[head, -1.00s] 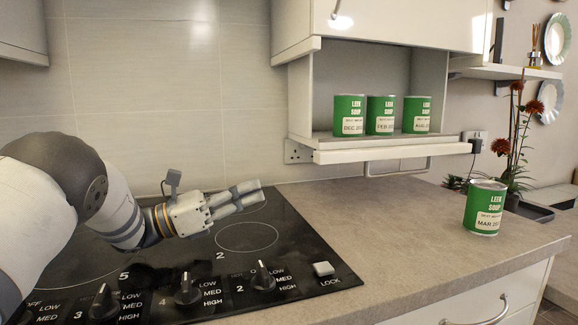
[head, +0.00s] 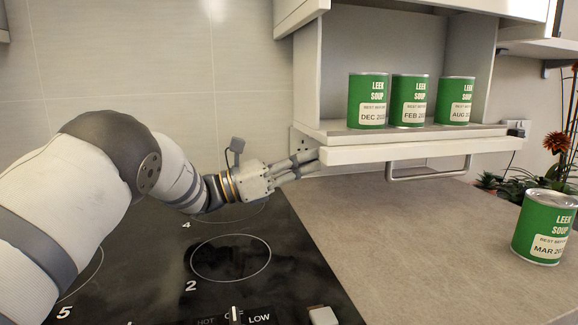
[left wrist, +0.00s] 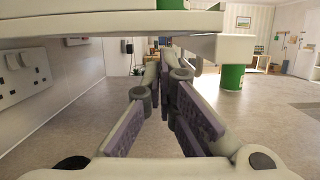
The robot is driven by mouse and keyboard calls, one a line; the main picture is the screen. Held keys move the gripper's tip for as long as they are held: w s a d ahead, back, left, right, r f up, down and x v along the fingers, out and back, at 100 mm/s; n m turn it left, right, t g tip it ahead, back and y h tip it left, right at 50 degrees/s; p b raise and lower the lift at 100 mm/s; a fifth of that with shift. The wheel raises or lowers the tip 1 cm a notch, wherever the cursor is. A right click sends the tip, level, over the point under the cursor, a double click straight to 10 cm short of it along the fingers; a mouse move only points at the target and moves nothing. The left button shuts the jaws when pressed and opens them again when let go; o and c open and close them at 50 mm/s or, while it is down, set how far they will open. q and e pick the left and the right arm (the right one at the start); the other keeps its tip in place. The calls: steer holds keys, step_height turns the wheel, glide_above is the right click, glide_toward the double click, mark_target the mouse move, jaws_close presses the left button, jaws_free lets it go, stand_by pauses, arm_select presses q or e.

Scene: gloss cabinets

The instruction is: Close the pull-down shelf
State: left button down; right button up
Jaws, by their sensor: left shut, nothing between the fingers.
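The pull-down shelf (head: 420,150) is lowered below the wall cabinet and holds a row of three green leek soup cans (head: 410,101). A silver bar handle (head: 430,172) hangs under its front edge. My left gripper (head: 312,158) is shut and empty at the left end of the shelf, level with its lower edge; I cannot tell whether it touches. In the left wrist view the gripper (left wrist: 165,80) points along under the shelf's pale underside (left wrist: 120,45). My right gripper is not in view.
A fourth soup can (head: 545,226) stands on the grey worktop (head: 420,240) at the right. The black hob (head: 240,270) lies under my left arm. Wall sockets (left wrist: 25,75) are at the left in the left wrist view. The worktop below the shelf is clear.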

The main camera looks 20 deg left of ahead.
mark_target(322, 131)
arm_select(q)
steer(key=shift+x, duration=1.65)
step_height(322, 131, up, 10)
steer(key=shift+s+f+p, duration=0.15)
steer(key=shift+p, duration=0.8)
step_height(322, 131, up, 11)
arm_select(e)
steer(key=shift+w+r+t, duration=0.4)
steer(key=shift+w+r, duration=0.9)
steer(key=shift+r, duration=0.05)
arm_select(q)
steer(key=shift+a+f, duration=0.1)
steer(key=shift+f, duration=0.2)
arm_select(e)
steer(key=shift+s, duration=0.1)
